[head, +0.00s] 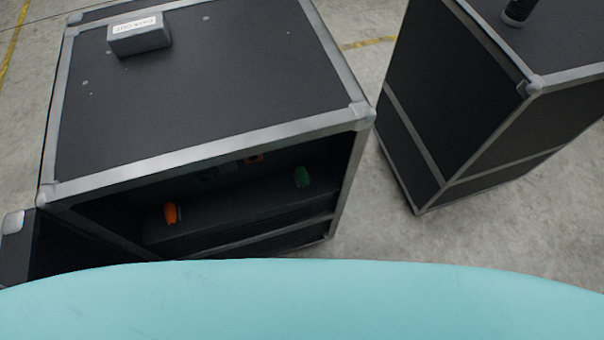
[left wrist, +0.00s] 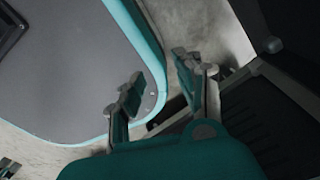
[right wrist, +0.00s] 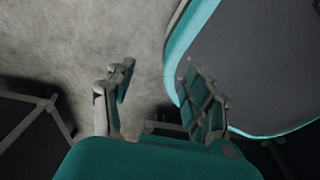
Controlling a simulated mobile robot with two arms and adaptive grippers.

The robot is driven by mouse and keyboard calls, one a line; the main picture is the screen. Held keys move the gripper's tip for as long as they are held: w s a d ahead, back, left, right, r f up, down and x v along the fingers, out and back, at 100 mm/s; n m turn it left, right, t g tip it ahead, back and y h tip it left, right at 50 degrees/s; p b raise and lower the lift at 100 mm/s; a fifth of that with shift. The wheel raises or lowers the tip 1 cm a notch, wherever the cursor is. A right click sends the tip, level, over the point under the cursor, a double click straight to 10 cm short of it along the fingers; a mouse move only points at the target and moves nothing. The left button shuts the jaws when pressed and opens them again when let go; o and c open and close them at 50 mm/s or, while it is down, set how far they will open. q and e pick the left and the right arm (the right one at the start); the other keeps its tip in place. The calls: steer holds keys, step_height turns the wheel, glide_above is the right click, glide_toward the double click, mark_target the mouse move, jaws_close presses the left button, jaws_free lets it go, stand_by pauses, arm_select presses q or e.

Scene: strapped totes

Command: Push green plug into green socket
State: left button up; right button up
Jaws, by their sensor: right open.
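The green plug (head: 301,176) sits on the shelf inside the open-fronted black case, at the right in the head view. A dim dark-green patch (head: 207,179) on the shaded back wall may be the green socket; it is too dark to be sure. My left gripper (left wrist: 160,76) is open and empty in the left wrist view. My right gripper (right wrist: 158,82) is open and empty in the right wrist view. Neither gripper shows in the head view, and neither wrist view shows the plug.
The case (head: 200,155) carries a labelled grey block (head: 139,36) on top. Another black case (head: 455,100) stands right, with floor (head: 385,235) between. My teal base fills the bottom.

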steer(key=w+a+r+t, duration=0.1)
steer(key=w+a+r, duration=0.2)
steer(key=w+r, duration=1.1)
steer(key=w+a+r+t, duration=0.1)
steer(key=w+r, duration=0.2)
steer(key=r, duration=0.8)
steer(key=w+a+r, duration=0.1)
steer(key=w+r, duration=0.1)
steer(key=r, duration=1)
steer(key=w+a+r+y, duration=0.2)
steer(key=w+a+r, duration=0.15)
steer(key=a, duration=0.25)
steer(key=n+t, duration=0.1)
glide_toward(303, 179)
step_height(303, 179, up, 2)
steer(key=s+d, duration=0.1)
steer(key=s, duration=0.2)
steer(key=shift+r+h+p, duration=0.1)
steer(key=shift+h+p, duration=0.2)
steer(key=shift+p, duration=0.15)
steer(key=x, duration=0.6)
steer(key=shift+w+f+b, duration=0.2)
steer(key=shift+f+b, duration=0.15)
steer(key=shift+b, duration=0.05)
